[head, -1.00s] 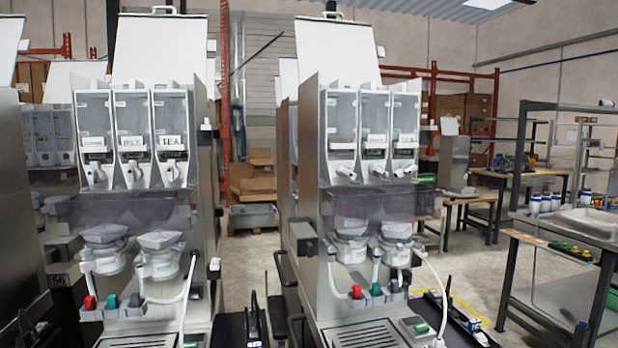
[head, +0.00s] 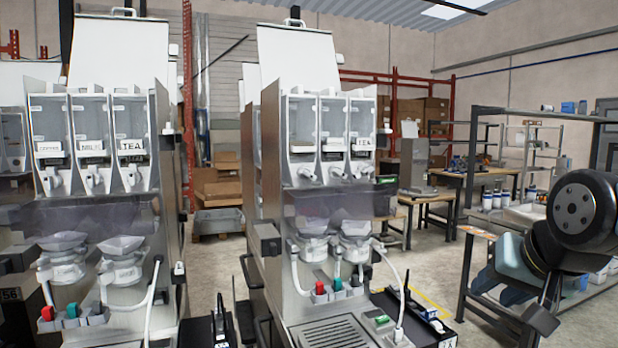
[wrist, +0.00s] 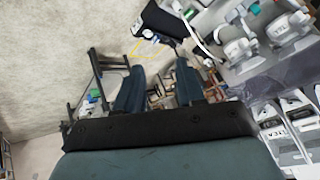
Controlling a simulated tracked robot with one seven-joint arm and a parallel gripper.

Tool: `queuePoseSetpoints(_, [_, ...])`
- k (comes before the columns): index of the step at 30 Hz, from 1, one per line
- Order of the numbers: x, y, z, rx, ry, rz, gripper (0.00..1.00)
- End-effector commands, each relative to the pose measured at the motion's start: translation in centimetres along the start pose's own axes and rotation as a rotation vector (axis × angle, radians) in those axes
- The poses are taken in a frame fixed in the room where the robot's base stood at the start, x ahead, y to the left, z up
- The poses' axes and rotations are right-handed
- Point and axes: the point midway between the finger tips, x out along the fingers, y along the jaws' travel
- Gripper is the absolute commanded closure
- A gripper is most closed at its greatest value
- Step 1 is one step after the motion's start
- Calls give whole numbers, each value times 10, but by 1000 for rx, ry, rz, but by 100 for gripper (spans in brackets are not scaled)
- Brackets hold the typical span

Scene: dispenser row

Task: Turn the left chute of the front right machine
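The front right machine (head: 330,262) stands upright in the middle of the head view, with three clear canisters in a row. Its left chute (head: 306,173) is a small pale spout under the left canister. The chute's exact angle is too small to tell. In the wrist view my gripper (wrist: 160,76) shows two dark blue fingers spread apart with nothing between them. The fingers are well apart from the chutes. A machine's canisters, one labelled TEA (wrist: 277,132), show tilted at the right of the wrist view; the left chute cannot be picked out there.
A similar machine (head: 95,215) stands close on the left. Below the right machine's chutes are white mixing bowls (head: 314,247), hoses and coloured taps (head: 337,286). Workbenches (head: 475,180) and a shelf frame stand at the right. Open floor (head: 425,263) lies between.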

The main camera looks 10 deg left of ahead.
Motion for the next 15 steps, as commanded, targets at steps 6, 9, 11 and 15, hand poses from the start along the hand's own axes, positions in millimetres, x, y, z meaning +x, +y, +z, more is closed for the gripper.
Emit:
queuePoseSetpoints(6, [17, -91, -38, 332, 108, -271, 62])
queuePoseSetpoints(9, [18, -131, -51, 504, 128, -399, 62])
queuePoseSetpoints(11, [18, -154, -57, 610, 130, -475, 62])
queuePoseSetpoints(15, [14, -206, -67, 861, 109, -647, 62])
